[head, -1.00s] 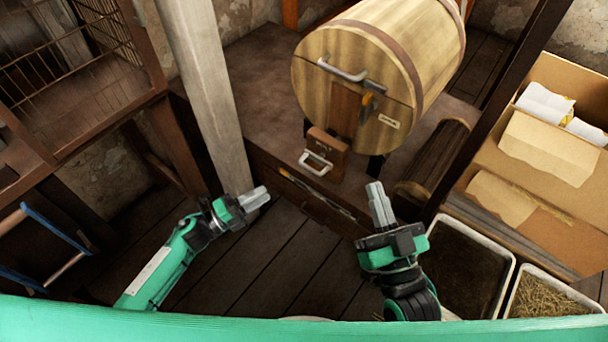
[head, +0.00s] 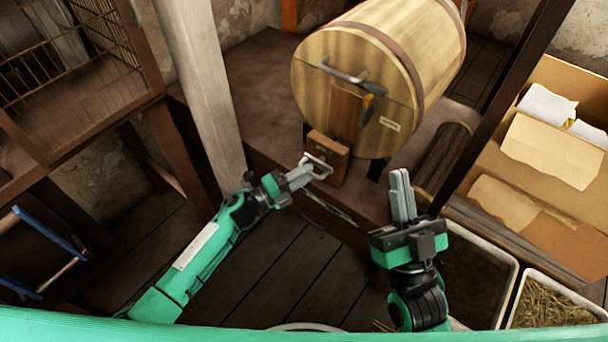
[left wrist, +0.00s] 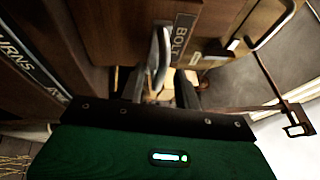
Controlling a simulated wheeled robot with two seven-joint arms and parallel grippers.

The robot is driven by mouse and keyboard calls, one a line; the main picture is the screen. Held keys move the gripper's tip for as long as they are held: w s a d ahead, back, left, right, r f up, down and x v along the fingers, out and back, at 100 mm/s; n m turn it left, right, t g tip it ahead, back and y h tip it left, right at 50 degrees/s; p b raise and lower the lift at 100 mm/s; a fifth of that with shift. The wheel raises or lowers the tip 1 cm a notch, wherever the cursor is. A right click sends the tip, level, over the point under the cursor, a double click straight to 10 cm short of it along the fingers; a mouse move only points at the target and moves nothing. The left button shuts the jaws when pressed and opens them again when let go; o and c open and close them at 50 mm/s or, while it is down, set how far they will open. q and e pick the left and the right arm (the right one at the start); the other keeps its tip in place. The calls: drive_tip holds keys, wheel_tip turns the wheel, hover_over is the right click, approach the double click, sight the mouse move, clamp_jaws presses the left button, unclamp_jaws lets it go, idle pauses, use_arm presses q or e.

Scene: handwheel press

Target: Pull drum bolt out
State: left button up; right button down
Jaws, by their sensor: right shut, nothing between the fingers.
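The drum bolt is a brown wooden block (head: 329,150) with a pale metal loop handle (head: 318,166), low on the front of the wooden drum (head: 350,65). In the left wrist view, a label reading BOLT (left wrist: 183,35) is beside the grey handle (left wrist: 159,50). My left gripper (head: 300,176) is at the handle. In the left wrist view its dark fingers (left wrist: 160,88) stand apart, with the handle between or just ahead of them; contact cannot be told. My right gripper (head: 402,190) is shut and empty, pointing up, right of the bolt.
An upper handle (head: 342,72) and latch are on the drum's face. A thin rod (head: 330,208) lies along the bench front below the bolt. A pale post (head: 200,85) stands left. Trays (head: 475,275) and a cardboard box (head: 550,150) are at right. The floor between my arms is clear.

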use_arm(q)
drive_tip(key=shift+d, duration=0.1)
